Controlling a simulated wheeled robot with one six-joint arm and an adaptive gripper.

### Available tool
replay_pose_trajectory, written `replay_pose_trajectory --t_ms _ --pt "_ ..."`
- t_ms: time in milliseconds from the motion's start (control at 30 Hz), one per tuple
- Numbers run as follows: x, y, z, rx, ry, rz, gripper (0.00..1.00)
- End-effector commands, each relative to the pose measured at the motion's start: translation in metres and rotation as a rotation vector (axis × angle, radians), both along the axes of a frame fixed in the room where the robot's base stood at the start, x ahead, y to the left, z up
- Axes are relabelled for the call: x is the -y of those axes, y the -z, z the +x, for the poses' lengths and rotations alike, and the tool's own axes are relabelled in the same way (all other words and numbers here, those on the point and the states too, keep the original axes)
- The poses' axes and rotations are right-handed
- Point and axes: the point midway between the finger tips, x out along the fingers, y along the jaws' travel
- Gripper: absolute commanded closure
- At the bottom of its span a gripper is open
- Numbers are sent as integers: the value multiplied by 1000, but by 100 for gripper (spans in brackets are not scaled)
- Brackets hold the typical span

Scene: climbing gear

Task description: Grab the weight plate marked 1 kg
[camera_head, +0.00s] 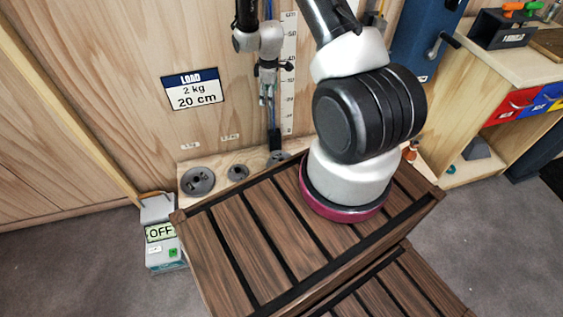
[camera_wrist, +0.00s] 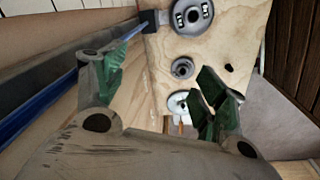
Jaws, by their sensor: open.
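My gripper (camera_head: 268,95) hangs in front of the wooden wall, above a pale shelf (camera_head: 217,166). In the wrist view its green-padded fingers (camera_wrist: 160,85) are apart with nothing held between them. In the head view a large grey disc (camera_head: 198,181) and a smaller grey disc (camera_head: 238,172) lie on the shelf. In the wrist view a large grey disc with dark slots (camera_wrist: 192,15), a smaller grey disc (camera_wrist: 182,68) and a pale disc (camera_wrist: 178,103) show on the wood. I cannot read a 1 kg mark on any disc.
A blue line runs down to a black block (camera_head: 277,158) beside a vertical scale (camera_head: 288,75). A box marked OFF (camera_head: 160,233) stands left of a brown slatted crate (camera_head: 262,225), which lies in front of the shelf.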

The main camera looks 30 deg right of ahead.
Motion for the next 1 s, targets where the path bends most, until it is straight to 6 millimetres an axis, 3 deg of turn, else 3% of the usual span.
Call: replay_pose_trajectory --t_ms 33,100,200,300,500,1000 --pt "2 44 -10 -28 -39 -1 29" --pt "4 95 -20 -45 -99 -4 29" --pt "5 154 -40 -67 -170 -5 29" --pt "5 197 -59 -82 -224 -5 29" --pt "5 238 -78 -92 -273 -4 29" --pt "9 306 -79 -93 -274 -3 29"
